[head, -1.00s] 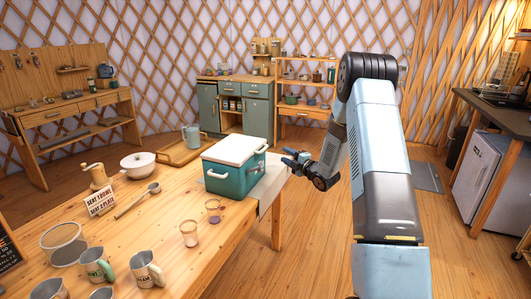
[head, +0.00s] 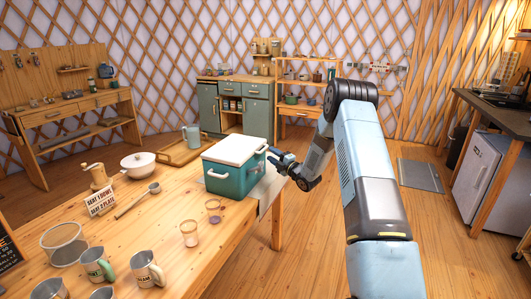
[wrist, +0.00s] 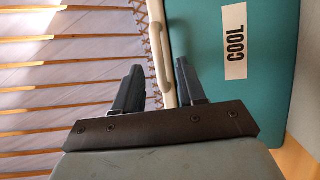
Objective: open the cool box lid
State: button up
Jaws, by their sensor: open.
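The cool box (head: 232,180) is teal with a white lid (head: 236,150), and it stands at the right end of the wooden table. The lid is shut. In the wrist view the teal side of the box (wrist: 270,100) fills the right, with a "COOL" label (wrist: 235,42) and a pale bar handle (wrist: 160,55). My gripper (head: 276,158) is at the right side of the box in the head view. In the wrist view its two dark fingers (wrist: 160,85) are apart, with the handle and lid edge showing between them. Whether they touch it I cannot tell.
The wooden table (head: 150,225) also bears mugs (head: 146,268), glasses (head: 189,232), a white pot (head: 138,162), a ladle (head: 140,200), a small sign (head: 101,199) and a pitcher (head: 191,136) on a tray.

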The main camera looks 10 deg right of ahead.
jog(key=shift+x, duration=2.2)
jog(key=shift+c, duration=0.4)
grip_shut()
jog(key=shift+f, duration=0.1)
